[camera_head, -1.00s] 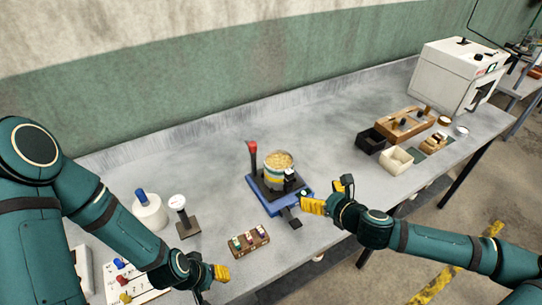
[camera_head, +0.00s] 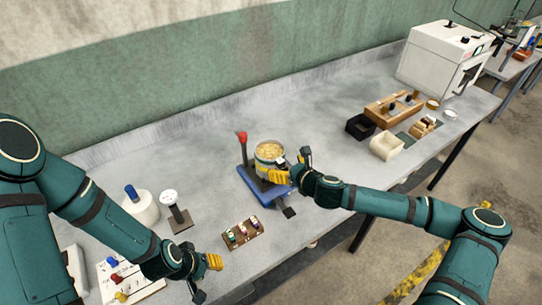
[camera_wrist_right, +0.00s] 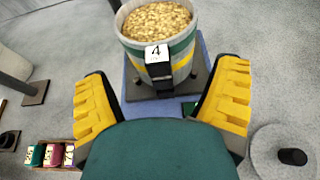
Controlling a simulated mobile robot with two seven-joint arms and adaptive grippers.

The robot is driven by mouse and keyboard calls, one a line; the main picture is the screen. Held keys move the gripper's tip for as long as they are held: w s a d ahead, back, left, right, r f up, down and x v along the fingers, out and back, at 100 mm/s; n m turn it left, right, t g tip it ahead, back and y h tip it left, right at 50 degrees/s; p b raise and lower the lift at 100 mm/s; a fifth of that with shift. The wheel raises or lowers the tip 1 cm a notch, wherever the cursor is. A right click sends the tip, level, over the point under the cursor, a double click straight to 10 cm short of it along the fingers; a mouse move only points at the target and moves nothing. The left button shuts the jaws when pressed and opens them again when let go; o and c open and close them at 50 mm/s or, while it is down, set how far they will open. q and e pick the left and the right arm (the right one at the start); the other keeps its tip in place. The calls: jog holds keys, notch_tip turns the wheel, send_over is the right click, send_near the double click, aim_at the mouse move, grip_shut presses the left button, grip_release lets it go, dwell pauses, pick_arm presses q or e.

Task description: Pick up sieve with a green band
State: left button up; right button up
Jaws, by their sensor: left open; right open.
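A round container full of pale grain (camera_head: 269,153) stands on a blue-based stand (camera_head: 250,184). In the right wrist view its wall (camera_wrist_right: 182,50) shows a green band above a yellow one. A tag marked 4 (camera_wrist_right: 157,54) sits on a dark handle at its front. My right gripper (camera_head: 291,167) is open and empty, close in front of the container. In the right wrist view its yellow fingers are spread left and right, with the tagged handle between their lines but beyond the tips. My left gripper (camera_head: 207,277) is open and empty over the front table edge.
A red-topped lever (camera_head: 242,137) rises left of the container. A small rack of coloured pieces (camera_head: 243,233) lies in front. A white jar (camera_head: 141,206) and a white-topped post (camera_head: 173,206) stand left. Boxes (camera_head: 386,146) and a white machine (camera_head: 440,60) are right.

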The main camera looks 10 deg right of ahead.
aim_at(283, 165)
jog(key=shift+x, duration=1.6)
jog(key=shift+s, duration=0.1)
grip_shut()
